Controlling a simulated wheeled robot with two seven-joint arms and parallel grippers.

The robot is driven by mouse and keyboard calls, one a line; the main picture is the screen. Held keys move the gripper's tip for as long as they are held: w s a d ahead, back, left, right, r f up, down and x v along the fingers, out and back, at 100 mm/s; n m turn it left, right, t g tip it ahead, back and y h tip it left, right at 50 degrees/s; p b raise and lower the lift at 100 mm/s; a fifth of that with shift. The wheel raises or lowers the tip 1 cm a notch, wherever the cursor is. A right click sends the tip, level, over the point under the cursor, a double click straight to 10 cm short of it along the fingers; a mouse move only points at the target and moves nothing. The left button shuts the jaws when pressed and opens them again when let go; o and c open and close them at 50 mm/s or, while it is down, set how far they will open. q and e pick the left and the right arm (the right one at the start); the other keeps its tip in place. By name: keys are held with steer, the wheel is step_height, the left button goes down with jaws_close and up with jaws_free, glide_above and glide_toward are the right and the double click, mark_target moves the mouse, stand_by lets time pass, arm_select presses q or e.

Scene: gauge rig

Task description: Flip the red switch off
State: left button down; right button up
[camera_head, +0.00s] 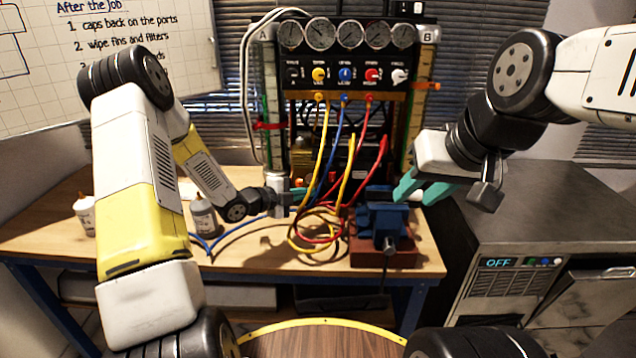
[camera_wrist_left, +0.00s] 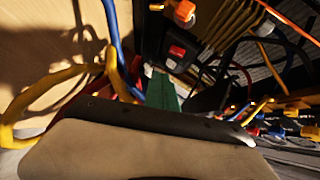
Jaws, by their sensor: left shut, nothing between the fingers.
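The red switch (camera_wrist_left: 177,51) is a small red rocker in a dark housing, seen in the left wrist view just beyond my left fingertips. I cannot tell its position, and I cannot make it out in the head view. My left gripper (camera_head: 299,196) is shut and empty, low in front of the rig among the hoses. Its green fingers (camera_wrist_left: 162,90) point toward the switch in the wrist view, with a small gap in the picture. My right gripper (camera_head: 422,190) has its teal fingers apart, above and right of the blue vise.
The gauge rig (camera_head: 345,78) stands at the back of the wooden bench (camera_head: 240,255). Yellow, red and blue hoses (camera_head: 318,225) loop around my left gripper. The blue vise (camera_head: 381,220) is to the right. Two bottles (camera_head: 204,216) stand at left. A steel cabinet (camera_head: 535,215) is at right.

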arm_select(q)
steer(key=shift+v, duration=1.6)
steer(key=shift+f, duration=0.15)
steer(key=a+r+n+y, duration=0.6)
steer(key=a+r+y, duration=0.1)
steer(key=r, duration=0.3)
steer(key=s+a+r+n+y, duration=0.3)
steer(key=s+r+n, duration=0.4)
steer(key=s+d+r+n+g, duration=0.2)
steer(key=s+n, duration=0.3)
steer(key=s, duration=0.7)
steer(key=s+d+r+n+g+h, duration=0.1)
steer(key=s+n, duration=0.4)
steer(key=s, duration=0.7)
step_height(320, 180, up, 2)
steer(key=shift+d+r+n+g, duration=0.2)
steer(key=shift+d+n+g, duration=0.15)
steer(key=shift+d, duration=0.25)
